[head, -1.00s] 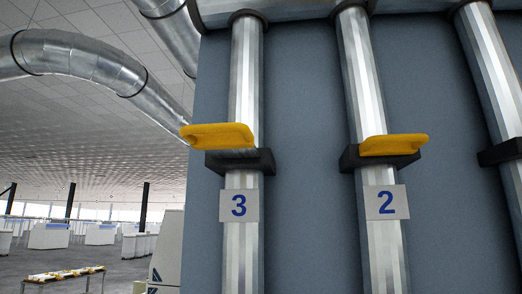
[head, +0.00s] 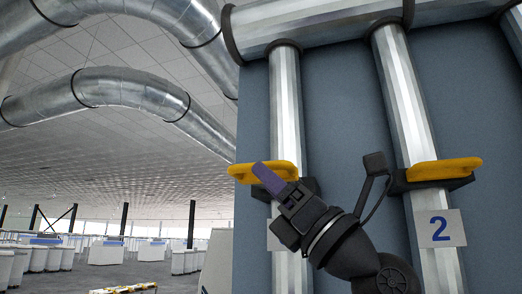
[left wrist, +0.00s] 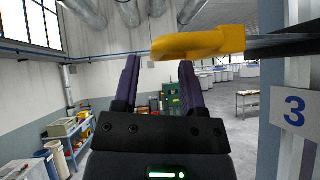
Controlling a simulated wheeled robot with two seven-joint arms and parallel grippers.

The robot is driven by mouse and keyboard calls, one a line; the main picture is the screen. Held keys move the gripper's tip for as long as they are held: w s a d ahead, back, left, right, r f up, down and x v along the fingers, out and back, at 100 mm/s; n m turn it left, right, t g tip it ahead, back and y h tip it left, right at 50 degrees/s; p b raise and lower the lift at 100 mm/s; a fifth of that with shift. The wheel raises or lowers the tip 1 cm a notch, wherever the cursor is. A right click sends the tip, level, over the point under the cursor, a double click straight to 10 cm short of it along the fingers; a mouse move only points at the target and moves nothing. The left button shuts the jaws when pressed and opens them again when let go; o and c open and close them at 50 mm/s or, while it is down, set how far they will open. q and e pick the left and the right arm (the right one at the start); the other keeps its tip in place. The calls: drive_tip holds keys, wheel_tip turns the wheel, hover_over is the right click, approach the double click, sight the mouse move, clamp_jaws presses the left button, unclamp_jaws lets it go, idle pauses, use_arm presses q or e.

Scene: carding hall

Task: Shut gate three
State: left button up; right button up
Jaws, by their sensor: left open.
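Gate three's yellow handle (head: 250,171) juts out left of its silver pipe, above a black collar (head: 310,185). In the left wrist view the yellow handle (left wrist: 200,42) lies across the top of the picture, with the black collar (left wrist: 292,46) to its right. My left gripper (head: 268,179) is in front of the handle in the head view and hides part of it and most of the number plate. In the left wrist view its purple fingers (left wrist: 160,85) are apart with nothing held between them. Contact with the handle cannot be told. The "3" plate (left wrist: 295,107) shows at right.
Gate two (head: 445,169), with its own yellow handle and "2" plate (head: 440,228), is on the pipe to the right. A blue-grey panel (head: 340,110) stands behind the pipes. Left of it is open hall. The wrist view shows a cart (left wrist: 66,133) at lower left.

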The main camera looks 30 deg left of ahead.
use_arm(q)
drive_tip(key=x, duration=0.2)
drive_tip(key=p+x, duration=0.1)
drive_tip(key=shift+s+d+r, duration=0.1)
drive_tip(key=shift+s+r, duration=0.1)
drive_tip(key=shift+s, duration=0.05)
drive_tip(key=shift+w+a, duration=0.1)
drive_tip(key=shift+a, duration=0.15)
drive_tip(key=shift+c, duration=0.3)
clamp_jaws()
idle(0.7)
